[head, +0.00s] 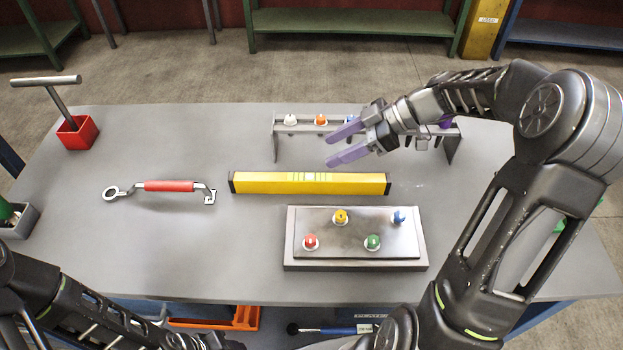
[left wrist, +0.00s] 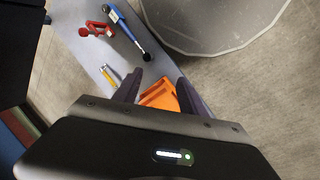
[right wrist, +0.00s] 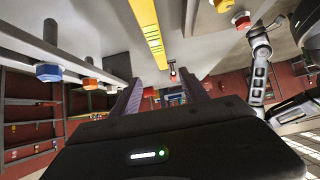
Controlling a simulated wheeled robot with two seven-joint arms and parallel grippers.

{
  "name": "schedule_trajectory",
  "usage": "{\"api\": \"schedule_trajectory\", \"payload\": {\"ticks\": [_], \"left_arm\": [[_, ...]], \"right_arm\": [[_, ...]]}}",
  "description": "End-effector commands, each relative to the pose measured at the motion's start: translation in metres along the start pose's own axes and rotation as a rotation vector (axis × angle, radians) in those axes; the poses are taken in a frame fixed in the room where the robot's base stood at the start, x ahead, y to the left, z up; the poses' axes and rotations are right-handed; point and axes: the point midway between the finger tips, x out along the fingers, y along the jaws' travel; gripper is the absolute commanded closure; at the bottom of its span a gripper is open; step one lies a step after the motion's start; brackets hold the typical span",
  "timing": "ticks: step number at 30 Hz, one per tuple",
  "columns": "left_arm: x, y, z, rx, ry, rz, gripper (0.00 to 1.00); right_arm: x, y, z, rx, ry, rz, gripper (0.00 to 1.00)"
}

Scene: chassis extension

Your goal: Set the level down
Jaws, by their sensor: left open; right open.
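The yellow level (head: 310,183) lies flat on the grey table, between the low rack and the raised grey block. It also shows in the right wrist view (right wrist: 148,27). My right gripper (head: 335,147) is open and empty, above the table just behind the level, apart from it. Its purple fingers point left in the head view. My left gripper (left wrist: 158,90) is open in the left wrist view, low down by an orange bin (left wrist: 160,96), with nothing between its fingers. The left gripper's fingers are hidden in the head view.
A grey rack (head: 288,130) with coloured knobs stands behind the level, partly behind my right gripper. A grey block (head: 350,265) with several knobs sits in front. A red-handled tool (head: 168,186) lies left; a red box (head: 77,132) stands at the back left.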

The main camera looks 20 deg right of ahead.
Motion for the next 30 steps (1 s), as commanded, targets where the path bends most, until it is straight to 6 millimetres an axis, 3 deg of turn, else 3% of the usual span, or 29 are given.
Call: {"api": "schedule_trajectory", "payload": {"ticks": [1,4,12,24,30], "left_arm": [[0.013,-0.004,-0.001,0.001,0.002,0.002,0.51],[0.026,-0.008,-0.002,0.003,0.005,0.006,0.51],[0.050,-0.015,-0.005,0.009,0.012,0.014,0.51],[0.049,-0.014,-0.005,0.010,0.014,0.015,0.51],[0.044,-0.012,-0.005,0.010,0.014,0.015,0.51]], "right_arm": [[0.009,0.000,0.011,0.000,0.000,0.000,0.47],[0.018,0.000,0.023,0.000,0.000,0.000,0.47],[0.035,0.000,0.045,0.000,0.000,0.000,0.47],[0.035,0.000,0.044,0.000,0.000,-0.001,0.47],[0.053,-0.001,0.044,0.001,0.001,-0.004,0.47]]}}
